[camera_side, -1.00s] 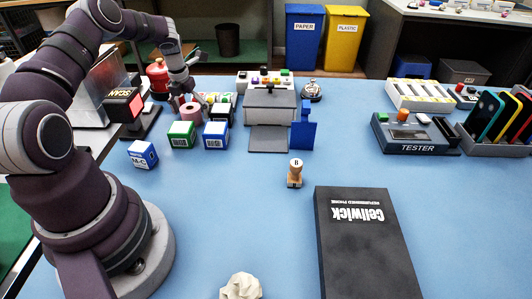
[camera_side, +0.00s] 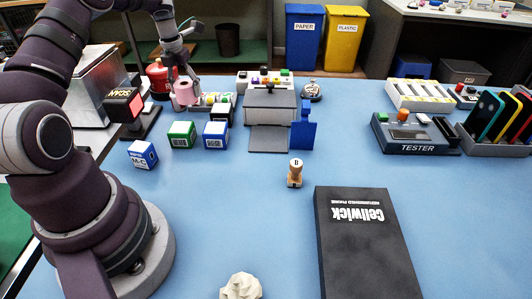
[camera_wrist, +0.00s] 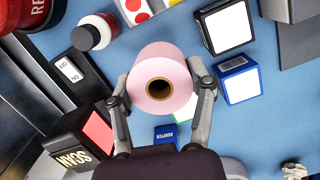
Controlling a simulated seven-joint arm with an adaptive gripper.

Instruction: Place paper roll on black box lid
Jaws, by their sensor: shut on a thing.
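The pink paper roll (camera_side: 184,90) is held by my gripper (camera_side: 185,97) above the back left of the table. In the wrist view the roll (camera_wrist: 162,82) sits between the two fingers of my gripper (camera_wrist: 163,90), one on each side, with its open core facing the camera. The black box (camera_side: 366,255) with white "Cellwick" lettering lies flat at the front right. Its lid top is bare. The box is far from my gripper and I do not make it out in the wrist view.
Small boxes, green (camera_side: 182,134), blue (camera_side: 216,134) and blue-white (camera_side: 143,154), stand below the roll. A scanner (camera_side: 124,105), a grey printer-like device (camera_side: 270,107) and a wooden stamp (camera_side: 295,173) stand nearby. Crumpled paper (camera_side: 240,286) lies at front.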

